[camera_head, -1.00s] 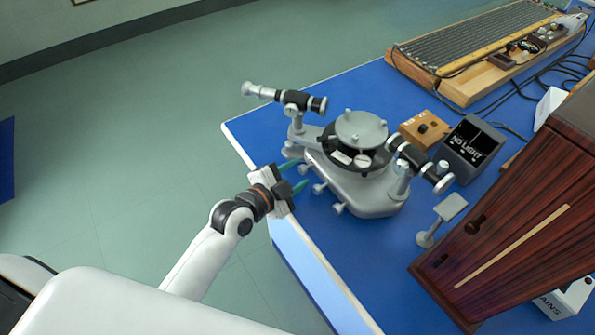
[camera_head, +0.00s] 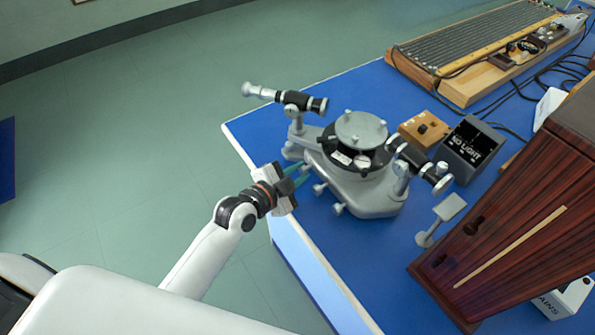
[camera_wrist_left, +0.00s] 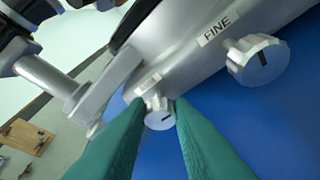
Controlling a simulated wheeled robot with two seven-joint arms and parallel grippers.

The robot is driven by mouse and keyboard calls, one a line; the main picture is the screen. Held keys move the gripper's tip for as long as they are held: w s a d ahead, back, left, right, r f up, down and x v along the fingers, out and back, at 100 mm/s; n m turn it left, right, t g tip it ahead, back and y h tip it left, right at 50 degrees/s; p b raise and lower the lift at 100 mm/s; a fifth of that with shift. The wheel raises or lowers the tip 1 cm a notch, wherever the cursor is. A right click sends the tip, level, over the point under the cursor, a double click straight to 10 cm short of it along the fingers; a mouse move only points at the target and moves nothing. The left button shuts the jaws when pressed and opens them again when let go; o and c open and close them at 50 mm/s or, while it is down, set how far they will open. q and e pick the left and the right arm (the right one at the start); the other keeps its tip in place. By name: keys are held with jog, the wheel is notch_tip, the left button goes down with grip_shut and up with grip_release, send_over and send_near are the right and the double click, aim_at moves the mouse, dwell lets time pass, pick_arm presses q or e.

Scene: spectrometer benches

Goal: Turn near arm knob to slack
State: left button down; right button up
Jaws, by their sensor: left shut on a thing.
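The grey spectrometer (camera_head: 365,195) stands on the blue bench top, with a round table on top and two black-and-silver tubes. My left gripper (camera_head: 301,173) reaches in from the left at the base's near left side. In the left wrist view its green fingers (camera_wrist_left: 160,118) are shut on a small silver knob (camera_wrist_left: 159,121) with a dark line on its face. A small label above that knob is too small to read. A larger knob (camera_wrist_left: 258,60) beside a label "FINE" shows to the right, apart from the fingers. My right gripper is not in view.
Two more silver knobs (camera_head: 338,209) stick out of the base near the gripper. A dark wooden cabinet (camera_head: 520,215), a "NO LIGHT" box (camera_head: 470,150) and a small wooden box (camera_head: 423,130) stand to the right. The bench edge (camera_head: 300,265) is close below the arm.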

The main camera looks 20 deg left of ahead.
pick_arm(q)
jog(key=shift+a+r+n+g+p, duration=0.1)
jog(key=shift+r+n+g+p, duration=0.1)
jog(key=shift+n+g+p, duration=0.5)
jog(key=shift+w+n+h+p, duration=0.1)
jog(key=shift+n+h+p, duration=0.3)
jog(key=shift+n+p, duration=0.15)
jog(key=shift+a+f+n+g+h, duration=0.1)
jog(key=shift+n+g+h, duration=0.25)
jog(key=shift+n, duration=0.2)
jog(key=shift+w+a+f+n+g+h, duration=0.1)
jog(key=shift+n+g+h, duration=0.2)
jog(key=shift+n, duration=0.3)
jog(key=shift+f+n+g+h+b, duration=0.1)
jog(key=shift+n+g+h+b, duration=0.25)
jog(key=shift+n+b, duration=0.35)
jog(key=n+h+b, duration=0.1)
jog(key=b, duration=0.1)
jog(key=n+b, duration=0.1)
jog(key=b, duration=0.2)
jog(key=shift+w+a+f+n+g+h, duration=0.1)
jog(key=shift+w+a+n+g+h, duration=0.1)
jog(key=shift+n+g+h, duration=0.2)
jog(key=shift+n+g+h+b, duration=0.4)
jog(key=shift+n+h+b, duration=0.2)
jog(key=shift+n+b, duration=0.65)
jog(key=shift+r+m, duration=0.2)
jog(key=shift+m, duration=0.05)
